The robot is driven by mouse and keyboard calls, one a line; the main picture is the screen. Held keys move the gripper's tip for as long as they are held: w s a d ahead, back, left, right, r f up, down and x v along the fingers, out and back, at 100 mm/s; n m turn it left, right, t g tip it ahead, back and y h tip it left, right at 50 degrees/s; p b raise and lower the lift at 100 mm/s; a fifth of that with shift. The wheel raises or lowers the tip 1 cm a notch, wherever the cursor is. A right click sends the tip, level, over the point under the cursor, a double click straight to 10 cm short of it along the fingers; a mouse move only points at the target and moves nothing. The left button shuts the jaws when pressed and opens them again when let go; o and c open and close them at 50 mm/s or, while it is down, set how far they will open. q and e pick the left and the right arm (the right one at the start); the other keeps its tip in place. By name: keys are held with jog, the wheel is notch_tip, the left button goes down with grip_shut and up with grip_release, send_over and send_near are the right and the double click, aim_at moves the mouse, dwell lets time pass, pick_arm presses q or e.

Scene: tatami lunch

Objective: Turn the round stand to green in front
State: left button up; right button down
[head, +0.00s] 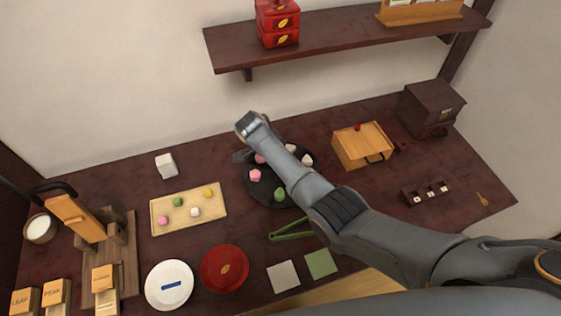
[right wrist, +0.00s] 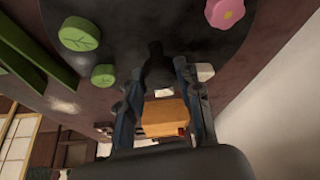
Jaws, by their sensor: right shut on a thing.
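The round stand (head: 262,198) is a dark disc on the table, partly hidden by my right arm. A green sweet (head: 279,194) sits at its near edge, right of the middle. A pink sweet (head: 255,175) is on its left, with another pink one behind and white sweets (head: 307,160) at the back right. My right gripper (head: 243,156) is at the stand's back left edge. In the right wrist view its fingers (right wrist: 158,75) are shut on a dark knob (right wrist: 156,52) at the stand's rim. Green leaf-marked sweets (right wrist: 78,33) and a pink flower sweet (right wrist: 225,12) show there. My left gripper is out of view.
A wooden tray (head: 155,229) with small sweets lies left of the stand. A wooden box (head: 362,145) stands right. A shelf (head: 340,38) hangs above.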

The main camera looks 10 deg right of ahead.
jog(key=shift+d+r, duration=0.1)
dwell(0.3)
jog(key=c, duration=0.9)
grip_release()
jog(key=v, duration=0.7)
jog(key=shift+r, duration=0.15)
